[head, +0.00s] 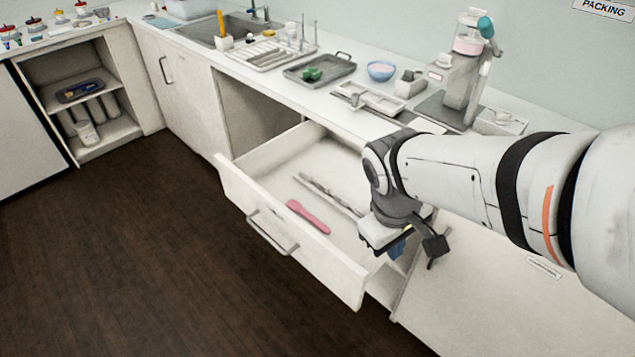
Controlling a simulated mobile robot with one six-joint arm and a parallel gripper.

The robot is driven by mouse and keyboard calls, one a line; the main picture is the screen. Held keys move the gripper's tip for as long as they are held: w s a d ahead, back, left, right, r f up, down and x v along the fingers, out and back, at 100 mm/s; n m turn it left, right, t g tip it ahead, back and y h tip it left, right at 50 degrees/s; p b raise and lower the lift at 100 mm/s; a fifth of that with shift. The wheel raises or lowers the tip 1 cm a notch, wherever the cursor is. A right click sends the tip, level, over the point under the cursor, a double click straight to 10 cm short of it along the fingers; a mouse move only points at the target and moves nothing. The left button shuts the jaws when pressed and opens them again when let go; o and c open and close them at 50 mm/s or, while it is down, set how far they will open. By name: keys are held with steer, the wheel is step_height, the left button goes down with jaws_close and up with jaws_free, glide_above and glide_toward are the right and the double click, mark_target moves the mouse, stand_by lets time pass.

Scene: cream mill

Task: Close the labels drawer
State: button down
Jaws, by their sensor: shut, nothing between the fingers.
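A white drawer (335,262) is pulled well out from under the counter. Its front carries a grey bar handle (270,234), and I can read no label on it. A pink spoon-like tool (308,216) and a thin grey bar (331,193) lie inside. My gripper (410,250) is at the right end of the drawer, near its right side wall, and is shut with nothing held. My wrist hides much of the fingers and the drawer's right rear part. I cannot tell whether the gripper touches the drawer. A small blue patch (397,249) shows beside it.
The counter above holds a grey tray (319,69), a blue bowl (381,70), a dish rack (270,52) and a pink-and-white machine (466,75). An open shelf cabinet (84,98) stands at left. Dark floor (150,240) before the drawer is clear.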

steer(key=s+a+f+n+t+h+b, duration=0.1)
steer(key=a+f+n+t+h+b, duration=0.15)
steer(key=a+f+n, duration=0.6)
steer(key=s+a+f+n+t+h+b, duration=0.15)
steer(key=a+f+n+t, duration=0.25)
steer(key=a+n, duration=0.9)
steer(key=shift+m, duration=0.35)
steer(key=x, duration=0.7)
steer(key=w+r+x, duration=0.1)
steer(key=x, duration=0.3)
steer(key=shift+d+b, duration=0.3)
steer(key=shift+w+d+r, duration=0.1)
steer(key=shift+w+d, duration=0.35)
steer(key=shift+w, duration=0.1)
